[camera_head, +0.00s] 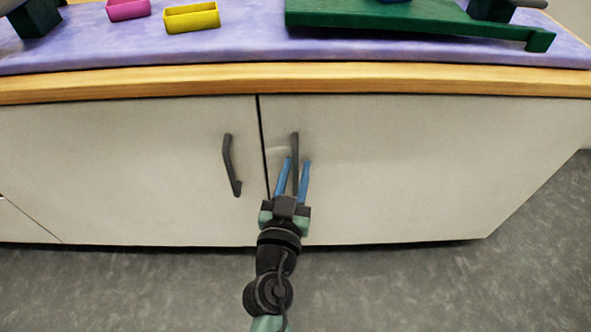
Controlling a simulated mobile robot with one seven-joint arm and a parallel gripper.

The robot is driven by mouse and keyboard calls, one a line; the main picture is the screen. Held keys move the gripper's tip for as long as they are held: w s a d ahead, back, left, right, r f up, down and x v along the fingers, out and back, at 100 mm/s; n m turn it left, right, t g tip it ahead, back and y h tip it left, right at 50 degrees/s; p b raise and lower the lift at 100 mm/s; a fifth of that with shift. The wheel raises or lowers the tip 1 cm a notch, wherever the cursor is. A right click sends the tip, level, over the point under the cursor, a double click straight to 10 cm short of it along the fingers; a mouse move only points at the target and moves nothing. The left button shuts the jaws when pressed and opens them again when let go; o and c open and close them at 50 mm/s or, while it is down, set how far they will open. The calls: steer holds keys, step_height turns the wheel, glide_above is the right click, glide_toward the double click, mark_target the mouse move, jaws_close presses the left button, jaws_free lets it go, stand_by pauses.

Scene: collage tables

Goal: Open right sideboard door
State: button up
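The right sideboard door (420,170) is a pale white panel and looks shut, flush with the left door (120,165). Its dark grey vertical handle (295,146) is near the door's left edge, beside the dark seam between the doors. My gripper (297,161) has two blue fingers, spread apart. In the picture the lower part of the handle shows between them, nearer the left finger, with a gap to the right finger. I cannot tell whether a finger touches the handle. The handle's lower end is hidden by my gripper.
The left door has its own dark handle (231,165). The wooden top edge (400,78) runs above both doors. A yellow tray (191,19), a pink tray (128,9) and a green board (400,18) lie on the purple top. The grey floor (420,290) in front is clear.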

jaws_close()
stand_by(1.1)
